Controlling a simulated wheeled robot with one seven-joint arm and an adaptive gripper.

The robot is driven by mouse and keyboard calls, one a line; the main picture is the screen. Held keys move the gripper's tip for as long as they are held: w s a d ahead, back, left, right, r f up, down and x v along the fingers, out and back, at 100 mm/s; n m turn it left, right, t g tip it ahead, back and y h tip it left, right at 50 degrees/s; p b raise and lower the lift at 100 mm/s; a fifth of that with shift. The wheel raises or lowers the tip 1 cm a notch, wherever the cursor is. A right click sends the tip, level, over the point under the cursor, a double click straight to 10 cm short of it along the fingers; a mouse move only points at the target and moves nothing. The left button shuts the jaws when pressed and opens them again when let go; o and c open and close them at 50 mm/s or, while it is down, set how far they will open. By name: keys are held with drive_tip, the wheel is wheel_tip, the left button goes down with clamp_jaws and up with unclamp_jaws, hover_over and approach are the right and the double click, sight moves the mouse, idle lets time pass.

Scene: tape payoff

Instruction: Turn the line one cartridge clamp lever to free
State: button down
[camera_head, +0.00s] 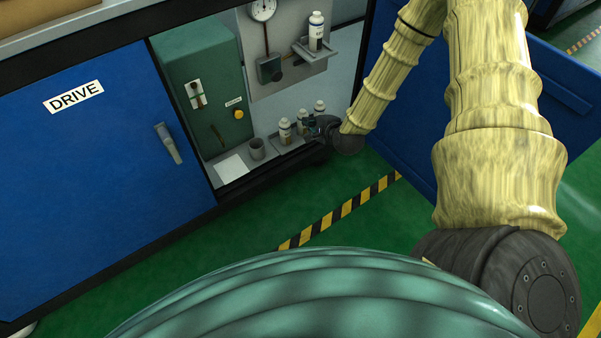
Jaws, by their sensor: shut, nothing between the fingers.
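My gripper (314,127) is small and dark at the end of my yellow-sleeved arm. It is inside the open bay of the blue cabinet (100,165), low down, close to several white bottles (285,131). It is shut and seems empty. I cannot tell whether it touches a bottle. No part in view is clearly marked as the line one cartridge clamp lever. A dark block (269,70) hangs on a reddish pipe under a round gauge (262,10). A green box (205,85) bears a small dark handle (217,134) and a yellow knob (239,114).
A small shelf (318,57) with a white bottle (316,31) juts out above my gripper. A grey cup (257,149) and a white sheet (230,168) are on the bay floor. The DRIVE door is shut. A blue panel (560,110) stands at right. Green floor with striped tape (340,211) lies in front.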

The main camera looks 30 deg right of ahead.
drive_tip(key=s+a+f+n+g+y+p, duration=0.1)
drive_tip(key=s+a+f+n+g, duration=0.3)
drive_tip(key=s+a+f+n, duration=0.3)
drive_tip(key=shift+s+a+n+g, duration=0.4)
drive_tip(key=shift+s+a+n, duration=0.3)
drive_tip(key=shift+s+a, duration=1.6)
drive_tip(key=shift+s+d+f, duration=0.1)
drive_tip(key=shift+s, duration=0.15)
drive_tip(key=s+a+f+n+g, duration=0.2)
drive_tip(key=s+a+n, duration=0.15)
drive_tip(key=s, duration=0.55)
drive_tip(key=s+a+f+n+g, duration=0.1)
drive_tip(key=s+a+n+g, duration=0.15)
drive_tip(key=s+n, duration=0.4)
drive_tip(key=s+a+f+n+g, duration=0.2)
drive_tip(key=s+n+g, duration=0.1)
drive_tip(key=s, duration=0.7)
wheel_tip(320, 180, up, 35)
drive_tip(key=p, duration=3.5)
drive_tip(key=shift+s+d+h, duration=0.2)
drive_tip(key=shift+s+h, duration=0.1)
drive_tip(key=shift+s, duration=0.15)
